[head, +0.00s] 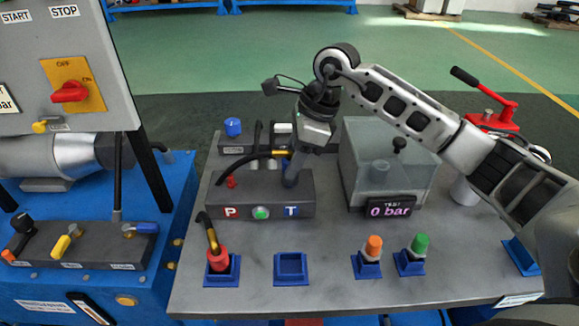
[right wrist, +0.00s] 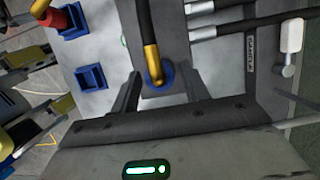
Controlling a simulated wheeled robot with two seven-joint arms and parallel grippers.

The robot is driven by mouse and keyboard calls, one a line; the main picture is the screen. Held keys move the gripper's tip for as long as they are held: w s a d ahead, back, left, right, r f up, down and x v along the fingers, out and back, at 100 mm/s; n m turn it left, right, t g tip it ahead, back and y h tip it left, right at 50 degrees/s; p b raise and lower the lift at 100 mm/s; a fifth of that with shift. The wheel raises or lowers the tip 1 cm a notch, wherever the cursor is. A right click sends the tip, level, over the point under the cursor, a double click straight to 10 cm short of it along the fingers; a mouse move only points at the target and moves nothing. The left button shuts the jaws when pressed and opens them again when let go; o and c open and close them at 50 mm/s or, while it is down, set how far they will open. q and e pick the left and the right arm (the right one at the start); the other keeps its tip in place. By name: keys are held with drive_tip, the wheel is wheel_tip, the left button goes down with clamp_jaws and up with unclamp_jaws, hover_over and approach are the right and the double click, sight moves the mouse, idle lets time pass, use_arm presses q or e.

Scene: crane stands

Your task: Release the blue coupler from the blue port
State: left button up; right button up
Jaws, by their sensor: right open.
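The blue coupler (right wrist: 158,84), with a brass elbow and black hose, sits on the dark port block (head: 262,207). In the head view it is mostly hidden behind my right gripper (head: 291,176), on the side of the block marked T. The blue port beneath it is hidden. My right gripper is open and points down. In the right wrist view its two fingers (right wrist: 160,95) stand on either side of the coupler, with no clear grip on it. My left gripper is not in view.
A red coupler (head: 217,260) with a hose stands in a blue holder at front left. An empty blue holder (head: 291,268) is beside it. Orange (head: 374,246) and green (head: 420,245) caps stand further right. A clear tank (head: 372,150) with a 0 bar display (head: 390,208) is close right.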

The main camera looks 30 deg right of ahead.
drive_tip(key=c, duration=0.9)
drive_tip(key=shift+r, duration=0.2)
drive_tip(key=shift+r+p, duration=1.6)
drive_tip(key=shift+r, duration=0.75)
